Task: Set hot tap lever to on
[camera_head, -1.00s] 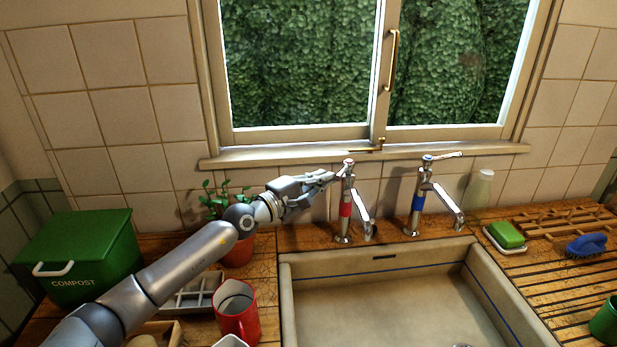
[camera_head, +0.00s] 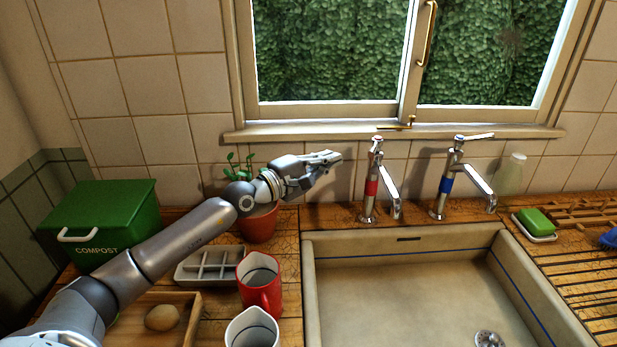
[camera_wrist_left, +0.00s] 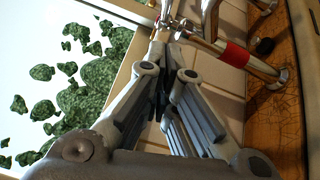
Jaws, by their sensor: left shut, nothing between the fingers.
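The hot tap (camera_head: 371,187) is chrome with a red band and stands behind the sink's left part. Its lever (camera_head: 377,138) is at the top, seen small, so I cannot tell its exact direction. My left gripper (camera_head: 338,158) is shut and empty, left of the tap's upper body with a small gap. In the left wrist view the closed fingertips (camera_wrist_left: 161,45) point towards the tap's chrome top, and the red band (camera_wrist_left: 235,54) shows at right. My right gripper is not in view.
A blue-banded cold tap (camera_head: 445,184) stands to the right, its lever pointing right. The sink (camera_head: 410,290) is below. A potted plant (camera_head: 259,224) is beneath my left wrist. A red jug (camera_head: 260,283) and a green compost bin (camera_head: 100,220) are at left.

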